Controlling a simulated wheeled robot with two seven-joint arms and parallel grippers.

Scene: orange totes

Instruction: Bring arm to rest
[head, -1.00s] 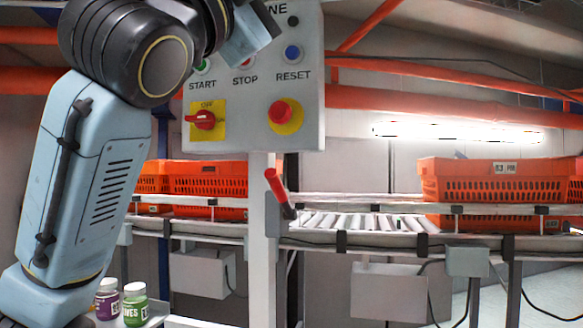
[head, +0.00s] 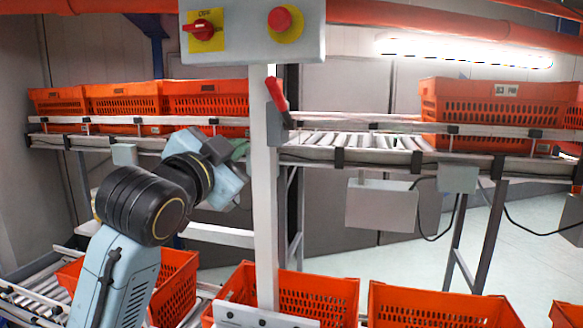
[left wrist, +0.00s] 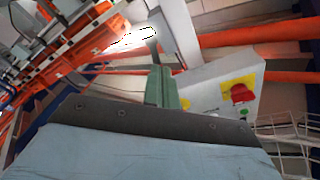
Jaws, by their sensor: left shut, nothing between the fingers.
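My left arm rises from the bottom left of the head view and bends to the right at the elbow. My left gripper (head: 240,149) is at its end, small and partly hidden by my wrist, just left of the white post (head: 264,200). In the left wrist view its green fingers (left wrist: 161,88) are together with nothing between them. The control panel (head: 235,45) is above the gripper, cut off by the top edge. It also shows tilted in the left wrist view (left wrist: 205,88). My right gripper is not in view.
Orange totes (head: 125,90) stand on the upper conveyor at the left, and another tote (head: 480,103) stands at the right. More totes (head: 430,305) are below, near the front. A red lever (head: 276,93) sticks out from the post. A grey box (head: 382,207) hangs under the conveyor.

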